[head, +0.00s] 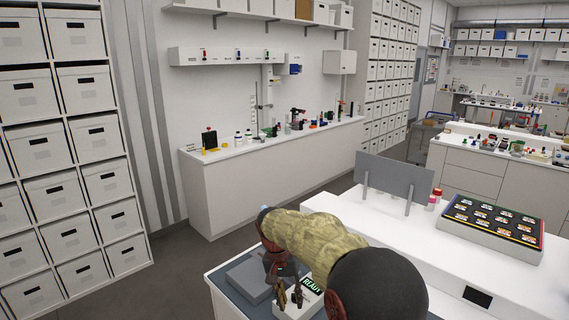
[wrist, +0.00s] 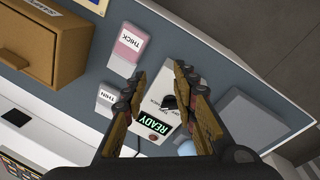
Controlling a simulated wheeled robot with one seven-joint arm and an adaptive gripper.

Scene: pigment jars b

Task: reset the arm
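My gripper (head: 290,297) points down over the near bench in the head view. In the wrist view its two fingers (wrist: 160,76) stand apart, with nothing held between them. Below and between them is a pale device (wrist: 172,100) with a black knob and a lit READY display. The device also shows in the head view (head: 312,296), partly hidden by my arm. I cannot tell how far the fingertips are above it.
In the wrist view, a grey block (wrist: 256,112) lies right of the device. A pink THICK container (wrist: 126,48), a THIN container (wrist: 107,99) and a wooden box (wrist: 42,42) lie left. In the head view, a dark tray (head: 492,220) and grey panel (head: 394,177) stand on the white counter.

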